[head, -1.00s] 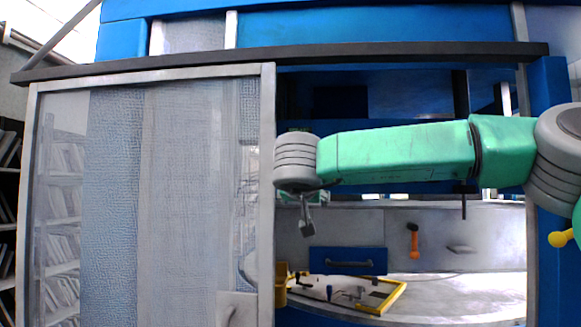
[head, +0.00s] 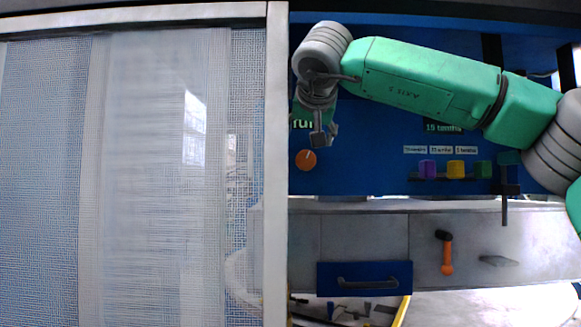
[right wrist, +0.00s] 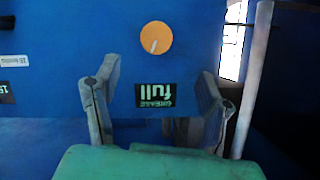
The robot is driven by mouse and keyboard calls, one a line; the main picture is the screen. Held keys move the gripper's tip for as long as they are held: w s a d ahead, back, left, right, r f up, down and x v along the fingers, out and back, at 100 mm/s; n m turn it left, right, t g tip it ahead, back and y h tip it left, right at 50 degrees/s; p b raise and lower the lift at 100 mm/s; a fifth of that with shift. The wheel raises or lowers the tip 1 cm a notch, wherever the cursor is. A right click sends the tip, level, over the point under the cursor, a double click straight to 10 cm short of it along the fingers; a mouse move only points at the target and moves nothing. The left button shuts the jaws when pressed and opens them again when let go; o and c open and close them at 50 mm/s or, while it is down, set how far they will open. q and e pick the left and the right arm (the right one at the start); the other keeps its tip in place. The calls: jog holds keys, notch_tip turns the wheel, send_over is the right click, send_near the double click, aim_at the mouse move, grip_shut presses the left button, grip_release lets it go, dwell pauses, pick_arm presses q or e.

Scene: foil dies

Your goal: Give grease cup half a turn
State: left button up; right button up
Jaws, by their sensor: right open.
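The grease cup (head: 306,160) is a round orange knob with a pale line on it, on a blue panel. In the right wrist view, where the label reads upside down, the cup (right wrist: 156,38) sits beyond the fingertips and its line runs from the middle toward the lower edge. A dark label (right wrist: 155,95) with green "GREASE full" lies between the fingers. My right gripper (head: 322,135) is open and empty, just above and right of the cup in the head view; its spread fingers (right wrist: 160,73) are apart from the cup. My left gripper is out of view.
A framed translucent panel (head: 277,200) fills the left side. Purple (head: 427,168), yellow (head: 455,169) and green (head: 483,169) blocks stand right of the cup. Below are a blue drawer-like box (head: 364,278), an orange-handled tool (head: 446,253) and a yellow-edged tray (head: 401,312).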

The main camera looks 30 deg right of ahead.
aim_at(304, 158)
jog(key=p+x, duration=0.1)
jog(key=x, duration=1)
jog(key=shift+w+d+f+p, duration=0.1)
jog(key=shift+w+d+p, duration=0.15)
jog(key=shift+p, duration=0.1)
jog(key=shift+w+d+f, duration=0.45)
jog(key=shift+w+d, duration=0.2)
jog(key=shift+d, duration=0.2)
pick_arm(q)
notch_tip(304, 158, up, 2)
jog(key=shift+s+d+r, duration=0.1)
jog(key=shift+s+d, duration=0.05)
pick_arm(e)
jog(key=shift+a+r, duration=0.1)
jog(key=shift+a, duration=0.25)
jog(key=c, duration=1.2)
